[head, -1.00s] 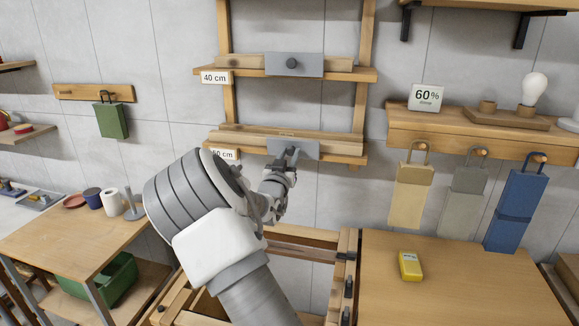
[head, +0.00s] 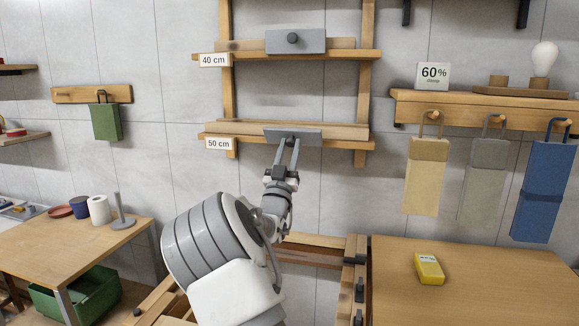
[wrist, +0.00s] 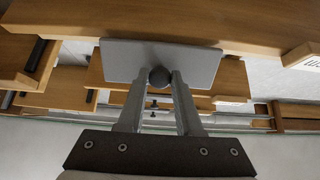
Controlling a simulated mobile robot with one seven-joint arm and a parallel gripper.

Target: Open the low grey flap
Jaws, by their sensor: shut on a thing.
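The low grey flap (head: 293,135) is a flat grey plate on the front of the lower shelf, by the "50 cm" label (head: 220,143). In the wrist view the flap (wrist: 205,66) shows as a grey panel with a dark round knob (wrist: 159,77) at its lower edge. My gripper (head: 290,143) reaches up to it from below. In the wrist view my gripper (wrist: 160,82) has its two fingers on either side of the knob, shut on it. The flap's hinge is not clear to see.
A second grey flap (head: 296,41) with a round knob sits on the upper shelf by the "40 cm" label (head: 214,60). A table with a yellow device (head: 429,268) is at the right. Bags hang at the right, including a blue bag (head: 543,190).

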